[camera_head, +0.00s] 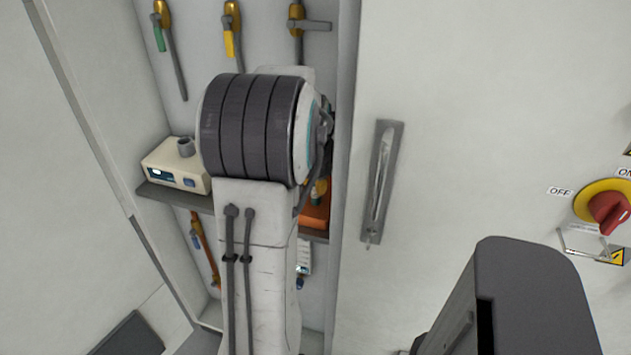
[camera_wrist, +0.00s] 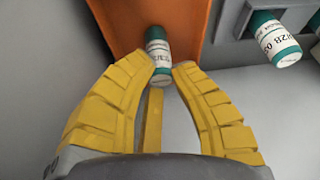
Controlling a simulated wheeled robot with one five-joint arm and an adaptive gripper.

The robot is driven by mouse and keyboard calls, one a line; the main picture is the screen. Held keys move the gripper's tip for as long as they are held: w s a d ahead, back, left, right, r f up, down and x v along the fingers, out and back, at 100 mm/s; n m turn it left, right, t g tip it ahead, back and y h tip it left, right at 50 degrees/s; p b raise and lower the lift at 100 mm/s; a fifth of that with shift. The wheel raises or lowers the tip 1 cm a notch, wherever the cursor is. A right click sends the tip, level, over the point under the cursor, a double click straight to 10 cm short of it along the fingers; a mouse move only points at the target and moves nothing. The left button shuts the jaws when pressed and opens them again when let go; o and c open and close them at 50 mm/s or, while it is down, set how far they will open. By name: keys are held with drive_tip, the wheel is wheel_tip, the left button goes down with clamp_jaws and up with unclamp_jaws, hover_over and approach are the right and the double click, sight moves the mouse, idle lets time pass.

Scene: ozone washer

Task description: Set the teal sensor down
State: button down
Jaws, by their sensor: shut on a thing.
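My gripper (camera_wrist: 164,68) has yellow fingers, shut on a teal sensor (camera_wrist: 158,46) with a white printed label, at the top middle of the wrist view. The sensor is in front of an orange tray or box (camera_wrist: 189,20); I cannot tell whether it touches it. The orange thing also shows on the shelf in the head view (camera_head: 316,213), partly behind my arm. In the head view my arm hides most of the gripper and the sensor. A second teal, white-labelled piece (camera_wrist: 274,38) sits at a grey holder on the right of the wrist view.
A beige device (camera_head: 177,165) with a small display stands on the grey shelf (camera_head: 172,198) left of my arm. Valves with coloured levers (camera_head: 233,30) hang above. A white panel with a handle (camera_head: 382,182) and a red-yellow switch (camera_head: 607,205) are at the right.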

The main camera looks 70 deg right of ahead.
drive_tip(key=shift+f, duration=0.1)
drive_tip(key=c, duration=1.2)
unclamp_jaws()
drive_tip(key=shift+a+r, duration=0.1)
drive_tip(key=shift+r, duration=0.3)
drive_tip(key=p+v, duration=0.1)
drive_tip(key=v, duration=1)
drive_tip(key=shift+a+r, duration=0.1)
drive_tip(key=shift+r, duration=0.1)
